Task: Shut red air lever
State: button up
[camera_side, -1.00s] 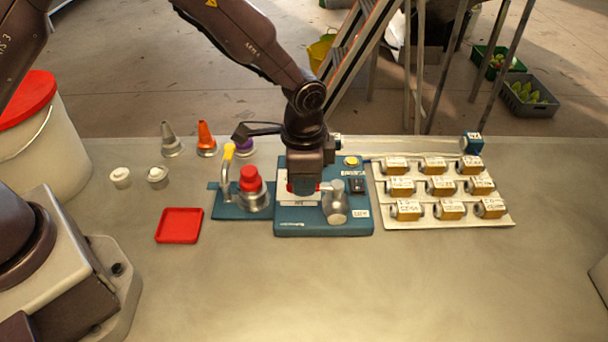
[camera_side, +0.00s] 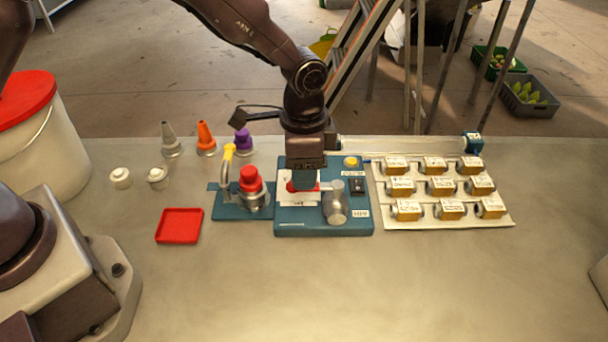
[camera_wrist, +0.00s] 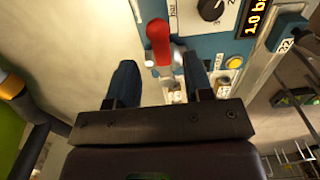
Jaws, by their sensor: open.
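The red air lever (camera_wrist: 160,42) shows in the wrist view, upright in the picture, ahead of and between the two blue fingers of my gripper (camera_wrist: 160,75). It sits on a small metal valve on the blue press panel. In the side view a bit of the red lever (camera_side: 312,188) shows on the blue panel (camera_side: 290,229), just below my gripper (camera_side: 305,185). My gripper is open, with a finger on each side of the lever's lower end. I cannot tell whether either finger touches it. The arm hides part of the panel in the side view.
The panel also carries a dial (camera_wrist: 211,8), a lit display (camera_wrist: 257,18) and a yellow button (camera_wrist: 234,62). A metal cylinder (camera_side: 335,208) stands beside the lever. A red-capped fitting (camera_side: 251,180) is to the left, a rack of brass blocks (camera_side: 447,219) to the right. The front table is clear.

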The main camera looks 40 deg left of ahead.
notch_tip(320, 180, up, 10)
dwell(0.3)
